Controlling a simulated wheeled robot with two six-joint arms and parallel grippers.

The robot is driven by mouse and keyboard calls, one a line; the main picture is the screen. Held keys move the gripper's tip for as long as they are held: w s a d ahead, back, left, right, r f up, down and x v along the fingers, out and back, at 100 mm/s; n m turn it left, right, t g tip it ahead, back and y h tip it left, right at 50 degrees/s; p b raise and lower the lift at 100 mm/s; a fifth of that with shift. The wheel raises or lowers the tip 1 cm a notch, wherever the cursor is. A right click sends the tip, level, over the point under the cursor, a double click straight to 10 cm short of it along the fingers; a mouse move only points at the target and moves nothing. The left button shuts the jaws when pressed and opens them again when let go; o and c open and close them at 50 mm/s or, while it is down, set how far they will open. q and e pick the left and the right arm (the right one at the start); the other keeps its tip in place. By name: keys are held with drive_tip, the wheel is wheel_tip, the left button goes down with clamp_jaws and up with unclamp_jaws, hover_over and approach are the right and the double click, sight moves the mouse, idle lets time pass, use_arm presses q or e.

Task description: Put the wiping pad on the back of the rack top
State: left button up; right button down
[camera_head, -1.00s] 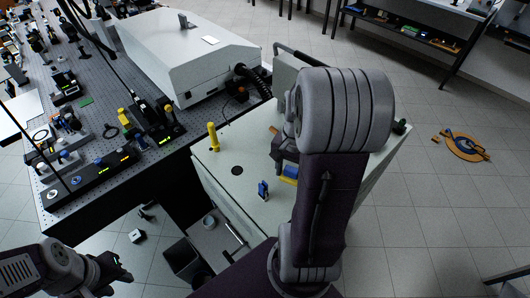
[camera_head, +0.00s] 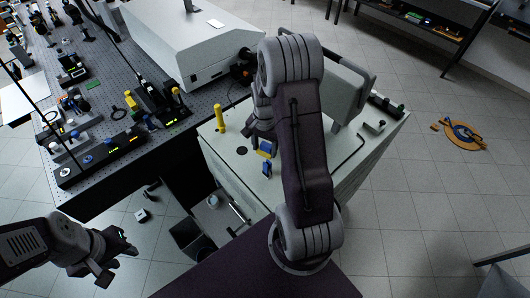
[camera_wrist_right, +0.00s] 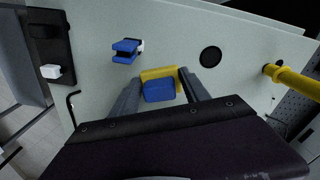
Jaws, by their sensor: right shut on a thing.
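The wiping pad, a small block with a blue and a yellow layer, shows in the head view (camera_head: 265,149) and in the right wrist view (camera_wrist_right: 159,91). My right gripper (camera_wrist_right: 162,88) is shut on it, with one finger on each side. The pad is over the pale rack top (camera_head: 209,134); I cannot tell whether it touches the surface. My right arm covers the middle of the rack top in the head view. My left gripper (camera_head: 119,262) is empty and open over the floor at lower left.
A blue clip-like part (camera_head: 266,170) stands close to the pad. A yellow post (camera_head: 219,118) and a dark round hole (camera_head: 241,151) are to the left. A grey upright panel (camera_head: 345,88) and a small box (camera_head: 373,127) are to the right. An optics table (camera_head: 110,70) adjoins the left side.

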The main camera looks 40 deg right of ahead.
sight(266, 154)
drive_tip(key=f, duration=0.2)
drive_tip(key=f+p, duration=0.1)
drive_tip(key=f, duration=0.1)
drive_tip(key=shift+w+d, duration=0.1)
drive_tip(key=shift+d, duration=0.25)
drive_tip(key=shift+w+f, duration=0.1)
drive_tip(key=shift+s+a, duration=0.2)
drive_tip(key=c, duration=0.9)
unclamp_jaws()
drive_tip(key=o, duration=0.3)
use_arm(q)
drive_tip(key=shift+w+d+r, duration=0.2)
drive_tip(key=shift+d+r, duration=0.1)
drive_tip(key=shift+r, duration=0.05)
use_arm(e)
drive_tip(key=shift+o, duration=0.2)
drive_tip(key=shift+w+d+f, duration=0.1)
drive_tip(key=shift+d+f, duration=0.05)
